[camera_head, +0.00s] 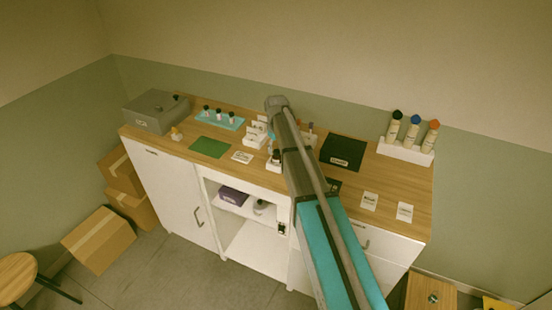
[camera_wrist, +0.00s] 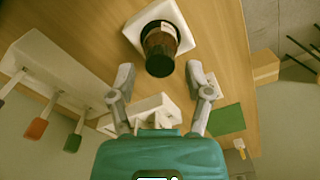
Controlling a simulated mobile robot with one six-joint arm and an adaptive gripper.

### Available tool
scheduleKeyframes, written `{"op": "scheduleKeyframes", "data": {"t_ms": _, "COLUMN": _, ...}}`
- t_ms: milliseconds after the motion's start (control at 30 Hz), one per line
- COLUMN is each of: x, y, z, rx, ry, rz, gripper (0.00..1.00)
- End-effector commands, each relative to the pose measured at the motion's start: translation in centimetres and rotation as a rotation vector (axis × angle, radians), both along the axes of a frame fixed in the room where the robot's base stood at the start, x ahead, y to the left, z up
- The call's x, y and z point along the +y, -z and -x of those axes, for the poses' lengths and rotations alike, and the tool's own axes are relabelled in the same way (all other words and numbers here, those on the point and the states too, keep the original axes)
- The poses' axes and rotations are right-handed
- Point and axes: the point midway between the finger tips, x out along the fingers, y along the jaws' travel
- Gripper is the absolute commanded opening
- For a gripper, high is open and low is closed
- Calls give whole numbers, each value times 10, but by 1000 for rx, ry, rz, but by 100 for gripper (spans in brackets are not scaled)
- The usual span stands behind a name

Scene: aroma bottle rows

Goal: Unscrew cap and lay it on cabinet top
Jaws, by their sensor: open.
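In the wrist view an amber bottle (camera_wrist: 160,40) with a dark cap (camera_wrist: 160,66) stands in a white square holder (camera_wrist: 184,32). My gripper (camera_wrist: 160,72) is open, with its two fingers apart on either side of the cap. In the head view a dark-capped bottle (camera_head: 276,154) stands close beside my arm, near the front edge of the wooden cabinet top (camera_head: 400,187). My gripper is mostly hidden there behind my arm.
A white rack of bottles with coloured caps (camera_head: 405,151) stands at the right. A black tray (camera_head: 342,150), green mat (camera_head: 210,147), blue rack (camera_head: 222,121) and grey box (camera_head: 155,112) also occupy the top. Small white cards (camera_head: 369,201) lie at the right front.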

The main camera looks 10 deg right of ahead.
Motion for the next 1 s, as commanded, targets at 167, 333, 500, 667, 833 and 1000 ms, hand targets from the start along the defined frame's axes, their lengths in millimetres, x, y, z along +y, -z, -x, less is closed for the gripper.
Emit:
{"op": "scheduleKeyframes", "data": {"t_ms": 167, "x": 0, "y": 0, "z": 0, "rx": 0, "ry": 135, "rz": 0, "gripper": 65}}
{"op": "scheduleKeyframes", "data": {"t_ms": 333, "x": 0, "y": 0, "z": 0, "rx": 0, "ry": 265, "rz": 0, "gripper": 65}}
{"op": "scheduleKeyframes", "data": {"t_ms": 500, "x": 0, "y": 0, "z": 0, "rx": 0, "ry": 396, "rz": 0, "gripper": 65}}
{"op": "scheduleKeyframes", "data": {"t_ms": 667, "x": 0, "y": 0, "z": 0, "rx": 0, "ry": 519, "rz": 0, "gripper": 65}}
{"op": "scheduleKeyframes", "data": {"t_ms": 833, "x": 0, "y": 0, "z": 0, "rx": 0, "ry": 649, "rz": 0, "gripper": 65}}
{"op": "scheduleKeyframes", "data": {"t_ms": 1000, "x": 0, "y": 0, "z": 0, "rx": 0, "ry": 766, "rz": 0, "gripper": 65}}
